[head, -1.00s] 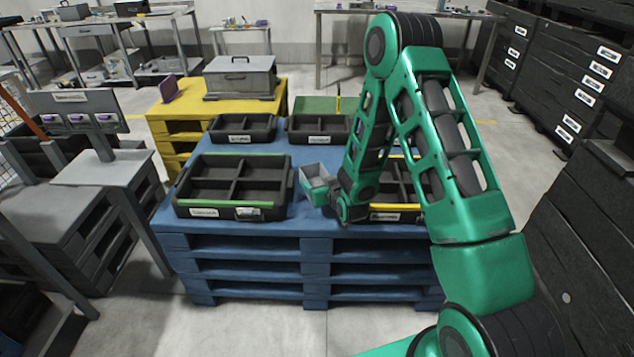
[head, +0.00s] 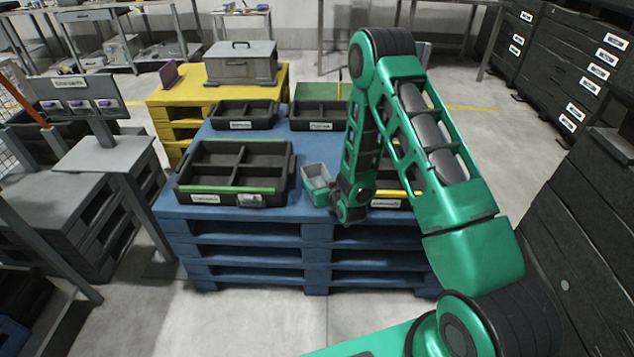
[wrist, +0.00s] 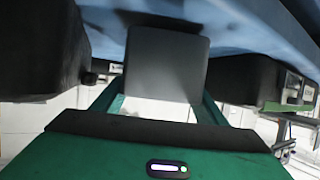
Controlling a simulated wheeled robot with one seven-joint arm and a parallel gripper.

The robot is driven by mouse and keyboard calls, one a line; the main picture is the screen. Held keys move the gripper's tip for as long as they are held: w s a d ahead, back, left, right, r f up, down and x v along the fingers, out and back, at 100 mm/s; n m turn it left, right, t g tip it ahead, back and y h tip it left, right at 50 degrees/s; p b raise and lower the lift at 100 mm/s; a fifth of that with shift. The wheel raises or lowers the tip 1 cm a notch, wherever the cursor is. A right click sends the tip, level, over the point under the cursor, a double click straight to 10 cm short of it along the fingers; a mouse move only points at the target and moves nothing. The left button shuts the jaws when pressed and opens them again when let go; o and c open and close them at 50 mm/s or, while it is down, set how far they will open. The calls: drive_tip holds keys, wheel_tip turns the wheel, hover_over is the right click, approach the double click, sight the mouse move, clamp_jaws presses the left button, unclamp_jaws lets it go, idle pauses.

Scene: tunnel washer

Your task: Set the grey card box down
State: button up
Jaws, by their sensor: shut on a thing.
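The grey card box (head: 317,175) is a small open-topped box held in my gripper (head: 319,192), in the head view. It sits low over the blue pallet (head: 302,208), in the gap between two black trays. Whether its base touches the pallet is hidden. In the wrist view, the box (wrist: 165,62) shows as a plain grey face between the green fingers of my gripper (wrist: 163,88), which is shut on it. The blue pallet top lies just beyond the box there.
A black tray with a green front edge (head: 228,191) stands close left. A yellow-edged black tray (head: 385,203) stands right, partly behind my arm. Two more black trays (head: 243,124) (head: 318,126) stand farther back. A grey lidded case (head: 240,66) rests on the yellow pallet (head: 178,98).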

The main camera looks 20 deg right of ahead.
drive_tip(key=shift+f, duration=0.45)
idle(0.4)
drive_tip(key=o, duration=1.4)
drive_tip(key=shift+s, duration=0.1)
